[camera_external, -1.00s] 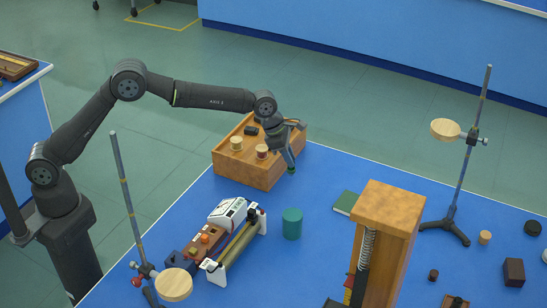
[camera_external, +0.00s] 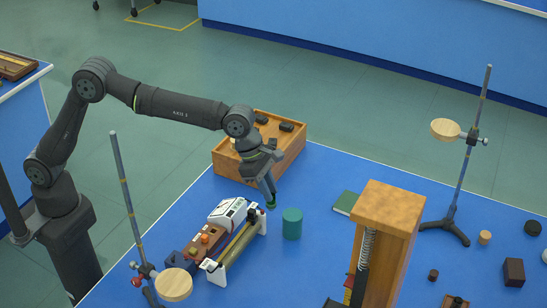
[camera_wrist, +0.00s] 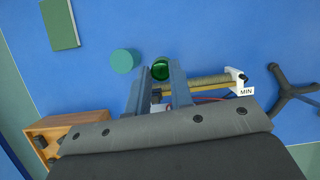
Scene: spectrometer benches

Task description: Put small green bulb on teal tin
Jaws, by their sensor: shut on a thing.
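My gripper (camera_external: 271,205) is shut on the small green bulb (camera_wrist: 161,70), a dark green round thing between the fingertips in the wrist view. In the external view only a bit of the green bulb shows at the fingertips. The teal tin (camera_external: 292,224) stands upright on the blue bench, just right of my gripper. The tin's flat top also shows in the wrist view (camera_wrist: 123,61), to the left of the bulb. The bulb is apart from the tin and looks raised above the bench.
A wooden box (camera_external: 255,181) with dark blocks stands behind my gripper. A white-ended instrument with a long bar (camera_external: 238,243) lies left of the tin. A tall wooden block (camera_external: 388,235) and a green book (camera_external: 346,203) are to the right. Clamp stands (camera_external: 459,180) rise at both sides.

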